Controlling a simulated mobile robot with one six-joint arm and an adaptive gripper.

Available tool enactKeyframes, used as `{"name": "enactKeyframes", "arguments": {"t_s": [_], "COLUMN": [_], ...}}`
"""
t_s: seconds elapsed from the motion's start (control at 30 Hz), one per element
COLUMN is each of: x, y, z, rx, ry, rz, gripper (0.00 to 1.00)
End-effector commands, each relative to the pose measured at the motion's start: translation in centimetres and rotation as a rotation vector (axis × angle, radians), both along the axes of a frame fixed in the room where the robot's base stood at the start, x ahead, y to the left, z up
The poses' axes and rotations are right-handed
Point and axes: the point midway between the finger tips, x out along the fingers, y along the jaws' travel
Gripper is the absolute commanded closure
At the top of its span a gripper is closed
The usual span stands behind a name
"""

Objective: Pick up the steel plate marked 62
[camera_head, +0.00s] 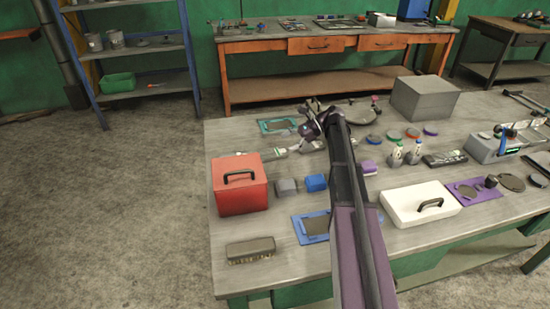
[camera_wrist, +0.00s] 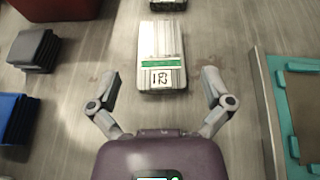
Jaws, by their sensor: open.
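A grey metal plate (camera_wrist: 161,50) with a green band and a white label lies ahead of my gripper in the wrist view. The label's mark looks like 13, but I cannot read it surely. A dark-tipped similar piece (camera_wrist: 167,4) lies beyond it, cut off by the frame edge. My gripper (camera_wrist: 160,85) is open and empty, its two fingers spread to either side of the plate's near end, apart from it. In the head view my gripper (camera_head: 312,122) is over the back left part of the workbench. Small silver pieces (camera_head: 280,151) lie near it; their marks are too small to read.
A red toolbox (camera_head: 239,187), a grey block (camera_head: 286,188) and a blue block (camera_head: 316,183) stand nearby on the bench (camera_head: 225,140). A teal-framed tray (camera_wrist: 277,95) lies to the right in the wrist view. A grey box (camera_head: 425,98) stands at the back.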

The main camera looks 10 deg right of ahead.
Motion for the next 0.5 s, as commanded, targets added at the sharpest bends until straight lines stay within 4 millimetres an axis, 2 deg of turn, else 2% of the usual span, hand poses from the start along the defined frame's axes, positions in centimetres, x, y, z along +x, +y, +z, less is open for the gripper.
{"name": "enactKeyframes", "arguments": {"t_s": [0.03,0.2,0.5], "x": [-0.2,-0.2,-0.2], "y": [0.7,2.0,2.3], "z": [-0.5,-0.9,-0.9], "rx": [0.000,0.000,0.000], "ry": [0.001,0.000,0.000], "rz": [0.002,0.001,0.001], "gripper": [0.00,0.00,0.00]}}
